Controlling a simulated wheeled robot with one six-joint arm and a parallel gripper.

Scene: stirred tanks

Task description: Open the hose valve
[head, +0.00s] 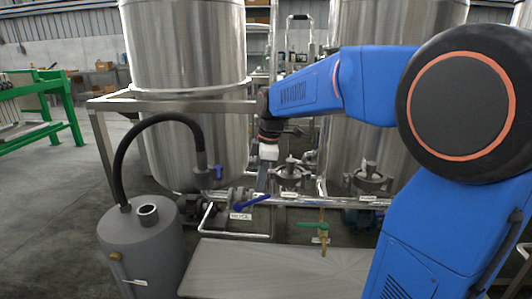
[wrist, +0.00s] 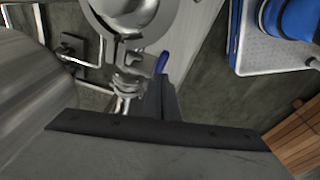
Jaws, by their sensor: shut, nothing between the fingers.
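A black hose (head: 152,122) arches from the grey drum (head: 140,245) to a fitting with a small upright blue handle (head: 218,173) in front of the left tank. A second blue lever (head: 255,201) sits on the pipework to its right, slanting up to the right above a small label I cannot read clearly. My gripper (head: 261,186) points down just above this second lever, shut and empty. In the wrist view the dark fingers (wrist: 160,92) are close to a blue handle (wrist: 162,62), partly hidden behind them. I cannot tell whether they touch.
Large steel tanks (head: 187,45) stand behind on a metal frame (head: 165,104). Clamped pipe fittings (head: 290,173) lie right of the gripper. A green-handled valve (head: 323,237) rises in front, by a flat grey platform (head: 250,268). Open floor lies at left.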

